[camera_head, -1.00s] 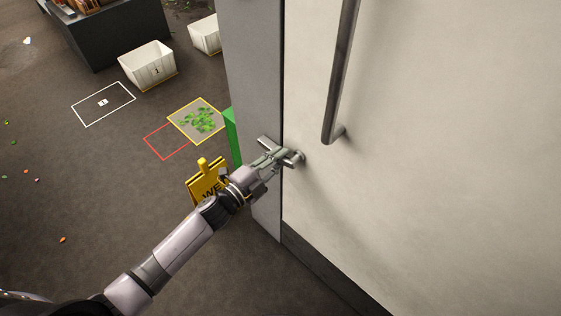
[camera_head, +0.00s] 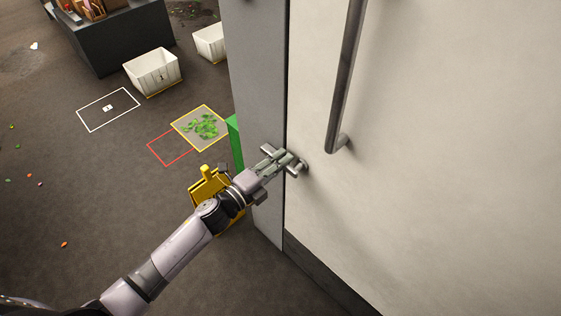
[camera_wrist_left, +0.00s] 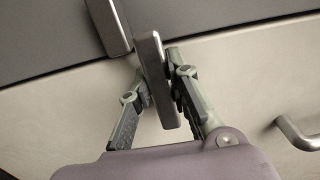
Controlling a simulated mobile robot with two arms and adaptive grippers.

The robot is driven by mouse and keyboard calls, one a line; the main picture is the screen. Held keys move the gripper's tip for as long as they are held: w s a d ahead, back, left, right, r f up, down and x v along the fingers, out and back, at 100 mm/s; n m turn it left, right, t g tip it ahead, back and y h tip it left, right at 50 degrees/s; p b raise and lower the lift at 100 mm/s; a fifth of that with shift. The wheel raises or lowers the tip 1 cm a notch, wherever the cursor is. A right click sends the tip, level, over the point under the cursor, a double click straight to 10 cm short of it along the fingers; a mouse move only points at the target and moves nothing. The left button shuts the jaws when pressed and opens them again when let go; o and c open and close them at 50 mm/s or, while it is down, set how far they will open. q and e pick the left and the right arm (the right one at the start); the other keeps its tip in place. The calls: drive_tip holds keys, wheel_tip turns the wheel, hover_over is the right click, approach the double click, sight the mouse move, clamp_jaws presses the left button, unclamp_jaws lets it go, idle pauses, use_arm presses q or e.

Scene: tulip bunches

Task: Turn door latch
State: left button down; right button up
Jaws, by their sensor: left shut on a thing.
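The door latch (camera_head: 297,168) is a grey metal bar low on the pale door (camera_head: 430,150), close to the door's left edge. My left gripper (camera_head: 277,164) is at the latch, with its arm coming in from the lower left. In the left wrist view, the latch bar (camera_wrist_left: 156,75) runs between the two fingers of my left gripper (camera_wrist_left: 160,85), which are shut on it. My right gripper is not in view.
A long vertical pull handle (camera_head: 345,80) stands on the door above the latch. A grey frame (camera_head: 255,100) borders the door. Left of it are a yellow wet-floor sign (camera_head: 208,184), a green post (camera_head: 234,143) and white bins (camera_head: 153,72).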

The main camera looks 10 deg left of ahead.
use_arm(q)
drive_tip(key=c, duration=1.5)
unclamp_jaws()
drive_tip(key=shift+s+a, duration=0.15)
drive_tip(key=shift+s, duration=0.05)
drive_tip(key=v, duration=1.1)
drive_tip(key=shift+s+a, duration=0.1)
drive_tip(key=shift+s, duration=0.1)
